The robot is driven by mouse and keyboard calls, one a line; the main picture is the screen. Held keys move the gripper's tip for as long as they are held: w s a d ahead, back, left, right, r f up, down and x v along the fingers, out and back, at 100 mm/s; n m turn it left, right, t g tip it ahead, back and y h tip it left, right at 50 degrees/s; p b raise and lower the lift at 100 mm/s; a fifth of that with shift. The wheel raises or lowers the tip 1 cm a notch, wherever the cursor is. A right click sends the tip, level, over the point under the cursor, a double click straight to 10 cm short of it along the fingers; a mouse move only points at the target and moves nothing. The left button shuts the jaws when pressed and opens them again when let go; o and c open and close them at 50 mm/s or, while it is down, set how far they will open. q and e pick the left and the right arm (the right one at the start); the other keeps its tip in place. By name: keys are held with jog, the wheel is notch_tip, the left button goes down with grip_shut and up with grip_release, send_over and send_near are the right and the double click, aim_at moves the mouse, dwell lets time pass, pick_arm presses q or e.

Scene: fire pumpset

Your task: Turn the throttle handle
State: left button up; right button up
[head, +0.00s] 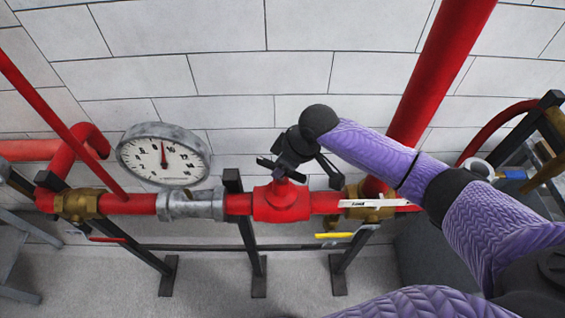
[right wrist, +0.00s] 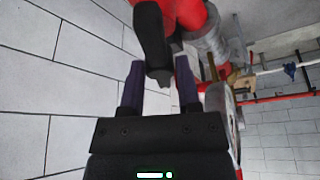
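A red valve body (head: 281,203) sits in the middle of the red pipe run, in the head view. Its black handle (right wrist: 152,42) shows in the right wrist view, joined to the red part above it. My right gripper (head: 294,167) is at the top of the valve and partly covers the handle in the head view. In the right wrist view the two fingers of the right gripper (right wrist: 160,84) are apart, one on each side of the handle's end, with gaps visible. My left gripper is not in view.
A round gauge (head: 163,155) stands left of the valve. A white lever (head: 375,203) and a yellow handle (head: 334,235) are to its right. A red handle (head: 106,239) is at the left. A thick red pipe (head: 440,70) rises behind my right arm, before the block wall.

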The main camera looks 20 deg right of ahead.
grip_shut()
jog(key=shift+r+n+p, duration=0.15)
jog(key=shift+n+p, duration=0.2)
jog(key=shift+n, duration=0.05)
jog(key=shift+n+y, duration=0.3)
jog(key=shift+n, duration=0.2)
jog(key=shift+o, duration=1.6)
grip_release()
